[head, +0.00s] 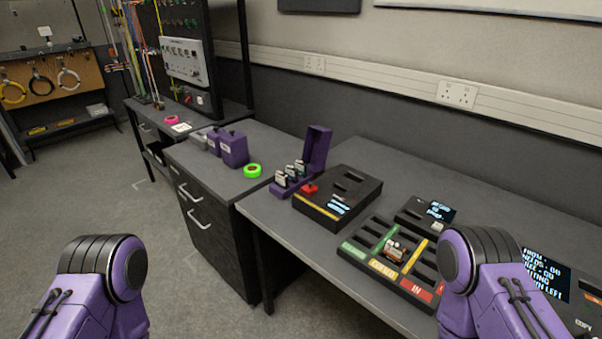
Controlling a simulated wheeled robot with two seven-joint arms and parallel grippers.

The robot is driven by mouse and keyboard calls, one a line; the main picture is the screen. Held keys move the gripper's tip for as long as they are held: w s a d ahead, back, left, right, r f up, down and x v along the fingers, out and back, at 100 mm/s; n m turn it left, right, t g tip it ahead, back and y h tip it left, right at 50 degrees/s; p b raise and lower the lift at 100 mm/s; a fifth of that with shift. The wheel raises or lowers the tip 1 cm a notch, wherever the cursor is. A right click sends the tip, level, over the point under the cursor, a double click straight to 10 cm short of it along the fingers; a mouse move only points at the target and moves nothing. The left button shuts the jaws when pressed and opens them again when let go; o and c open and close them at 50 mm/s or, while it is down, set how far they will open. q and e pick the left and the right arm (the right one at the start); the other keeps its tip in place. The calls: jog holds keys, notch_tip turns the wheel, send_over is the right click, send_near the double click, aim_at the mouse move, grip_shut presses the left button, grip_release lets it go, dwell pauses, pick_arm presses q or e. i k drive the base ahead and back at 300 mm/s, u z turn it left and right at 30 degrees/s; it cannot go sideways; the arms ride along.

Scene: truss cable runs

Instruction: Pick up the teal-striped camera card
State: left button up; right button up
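Several small cards (292,173) stand in a row in an open purple case (317,150) at the back of the near desk. They have pale labels and dark bodies; their stripe colours are too small to tell, so I cannot say which is teal-striped. Another small item with orange-brown and white parts (396,250) sits in the dark slotted tray (352,256), which has green, yellow and red labelled sections. Parts of both my purple arms show at the lower left and lower right, but neither gripper is in view.
A black slotted device (362,185) with a red part and small screen stands beside the case. A smaller box with a screen (412,213) is behind the tray. A dark display (546,275) is at right. Green tape (252,170) and purple boxes (233,150) sit on the drawer cabinet.

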aim_at(301, 171)
jog(key=u, duration=2.05)
jog(key=i, duration=1.75)
jog(key=z, duration=2.4)
